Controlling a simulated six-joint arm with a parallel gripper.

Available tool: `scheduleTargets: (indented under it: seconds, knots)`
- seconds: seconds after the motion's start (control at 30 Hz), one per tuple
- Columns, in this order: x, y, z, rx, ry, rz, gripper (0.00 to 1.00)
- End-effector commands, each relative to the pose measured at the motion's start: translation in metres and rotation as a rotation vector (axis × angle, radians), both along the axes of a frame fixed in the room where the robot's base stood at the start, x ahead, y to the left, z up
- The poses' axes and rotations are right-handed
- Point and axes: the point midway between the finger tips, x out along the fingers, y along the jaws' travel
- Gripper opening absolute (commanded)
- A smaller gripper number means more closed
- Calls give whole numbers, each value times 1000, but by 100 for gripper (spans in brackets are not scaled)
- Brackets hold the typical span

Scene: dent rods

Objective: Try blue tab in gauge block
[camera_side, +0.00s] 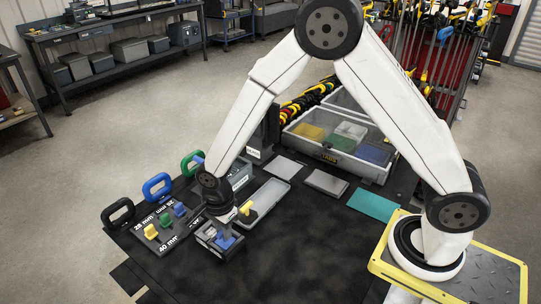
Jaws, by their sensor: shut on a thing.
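A blue tab (227,243) shows just under my gripper (224,230), which is shut on it. My gripper points down over a small grey block with openings (205,240), which looks like the gauge block. The tab is at or in the top of the block; how deep it sits I cannot tell, as my wrist and fingers hide part of both.
A dark board (170,238) marked 28 mm and 40 mm holds yellow, green and blue tabs, left of my gripper. Black, blue and green loop handles (157,187) stand behind it. A pale tray (267,198) with a yellow tab lies right. The front mat (290,260) is clear.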

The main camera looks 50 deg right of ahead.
Motion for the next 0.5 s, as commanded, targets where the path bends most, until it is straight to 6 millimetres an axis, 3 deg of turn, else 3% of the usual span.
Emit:
scheduleTargets:
  seconds: [0.37, 0.4, 0.5]
  knots:
    - [0, 0, 0, 0, 0, 0, 0]
    - [0, 0, 0, 0, 0, 0, 21]
    - [0, 0, 0, 0, 0, 0, 52]
